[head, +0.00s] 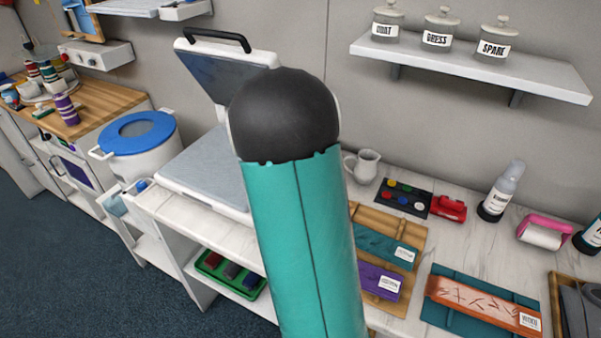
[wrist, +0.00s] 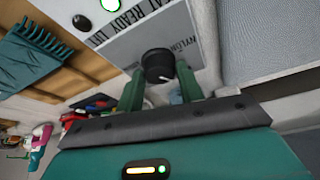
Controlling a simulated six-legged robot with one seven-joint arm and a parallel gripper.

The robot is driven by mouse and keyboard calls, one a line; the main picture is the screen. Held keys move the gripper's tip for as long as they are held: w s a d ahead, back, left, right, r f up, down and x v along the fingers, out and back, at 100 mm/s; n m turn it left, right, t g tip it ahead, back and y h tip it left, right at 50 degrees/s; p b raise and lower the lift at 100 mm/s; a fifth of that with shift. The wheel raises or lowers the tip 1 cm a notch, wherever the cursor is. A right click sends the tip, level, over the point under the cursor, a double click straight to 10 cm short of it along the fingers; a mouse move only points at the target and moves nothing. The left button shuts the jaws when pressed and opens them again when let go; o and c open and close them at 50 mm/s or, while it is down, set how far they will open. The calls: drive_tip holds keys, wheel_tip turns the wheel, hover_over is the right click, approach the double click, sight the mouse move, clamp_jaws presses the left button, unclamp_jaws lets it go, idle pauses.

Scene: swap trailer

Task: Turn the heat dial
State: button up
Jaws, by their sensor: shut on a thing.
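The heat dial (wrist: 159,62) is a round black knob with a white pointer line, on a light panel in the wrist view. My gripper (wrist: 160,75) has its two green fingers on either side of the dial and is shut on it. The panel (wrist: 150,32) bears printed words, partly cut off, including "READY" and "NYLON". In the head view my arm hides the dial and the gripper. The heat press (head: 205,174) stands open on the white counter, with its lid (head: 222,68) raised and a black handle on top.
A white bucket-like drum (head: 140,150) with a blue rim stands left of the press. A shelf (head: 470,66) with jars is above.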

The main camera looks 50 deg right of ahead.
drive_tip(key=o, duration=1)
drive_tip(key=shift+f, duration=0.1)
drive_tip(key=v, duration=1.4)
drive_tip(key=shift+d, duration=0.1)
